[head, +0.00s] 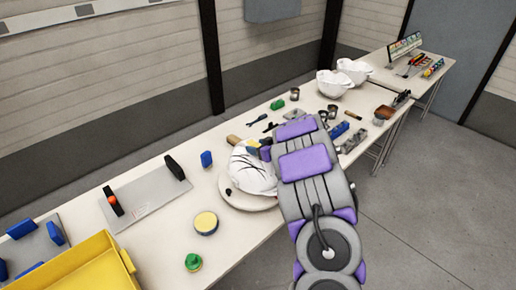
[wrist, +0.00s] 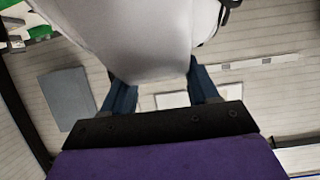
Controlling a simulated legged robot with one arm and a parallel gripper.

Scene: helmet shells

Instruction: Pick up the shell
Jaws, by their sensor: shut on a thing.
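A white helmet shell (head: 250,174) with dark lines sits over a round pale base (head: 240,203) near the middle of the bench. I cannot tell whether the shell rests on the base or is slightly above it. My gripper (head: 260,147) reaches the shell's upper right edge and is shut on it. In the wrist view the shell (wrist: 145,40) fills the upper middle, between the blue fingers of my gripper (wrist: 162,88). My arm hides the bench to the right of the shell.
Two more white shells (head: 333,84) stand farther along the bench. A yellow bin (head: 85,268), a round tin (head: 206,222), a green-topped item (head: 193,262) and a metal plate (head: 146,195) lie to the left. Small tools lie behind my gripper. Open floor (head: 440,200) is at right.

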